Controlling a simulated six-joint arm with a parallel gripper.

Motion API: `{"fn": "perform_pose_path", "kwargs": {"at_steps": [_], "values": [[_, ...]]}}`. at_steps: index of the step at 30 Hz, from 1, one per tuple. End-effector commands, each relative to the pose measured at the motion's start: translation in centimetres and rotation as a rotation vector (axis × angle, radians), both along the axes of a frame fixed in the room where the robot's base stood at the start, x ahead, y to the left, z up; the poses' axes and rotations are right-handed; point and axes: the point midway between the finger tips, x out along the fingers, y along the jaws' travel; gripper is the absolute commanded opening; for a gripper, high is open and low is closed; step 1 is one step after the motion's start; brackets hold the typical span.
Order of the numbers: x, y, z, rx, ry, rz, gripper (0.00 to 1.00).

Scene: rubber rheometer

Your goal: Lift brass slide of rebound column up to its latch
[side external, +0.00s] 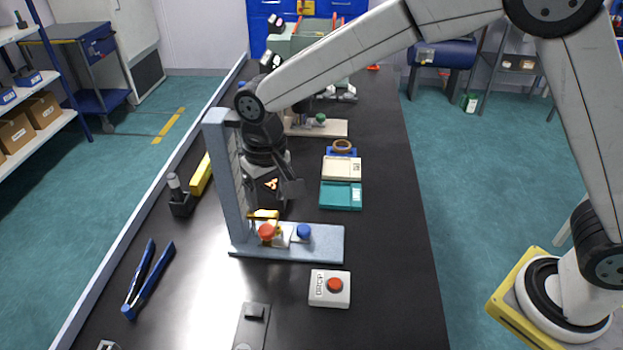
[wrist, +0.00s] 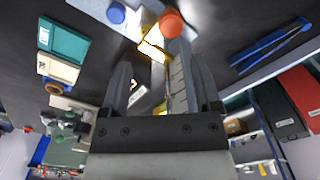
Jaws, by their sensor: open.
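The rebound column (side external: 223,170) is a grey-blue upright on a flat foot (side external: 325,246); its scaled face (wrist: 180,88) shows in the wrist view. The brass slide (side external: 263,215) sits low on the column, just above a red knob (side external: 267,231). In the wrist view the slide (wrist: 152,48) shows beyond my fingers, in the gap between them. A blue knob (side external: 304,231) stands on the foot. My gripper (side external: 282,196) is open and empty, beside the column and a little above the slide. Whether a finger touches the slide cannot be told. I cannot make out the latch.
A white DROP box with a red button (side external: 335,285) stands in front of the foot. Blue-handled pliers (side external: 147,282) lie left. A teal tray (side external: 341,196), a cream tray (side external: 342,168) and a brass ring (side external: 343,146) lie behind. The right table strip is clear.

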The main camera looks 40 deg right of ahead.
Motion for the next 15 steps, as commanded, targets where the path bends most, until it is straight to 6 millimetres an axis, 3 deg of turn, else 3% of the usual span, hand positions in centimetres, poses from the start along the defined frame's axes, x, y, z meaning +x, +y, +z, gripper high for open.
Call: {"fn": "perform_pose_path", "kwargs": {"at_steps": [4, 15], "values": [[0.16, 1.32, 0.0, -0.005, 0.01, 0.001, 0.81], [0.17, 1.41, -0.55, -0.006, 0.012, 0.0, 0.81]]}}
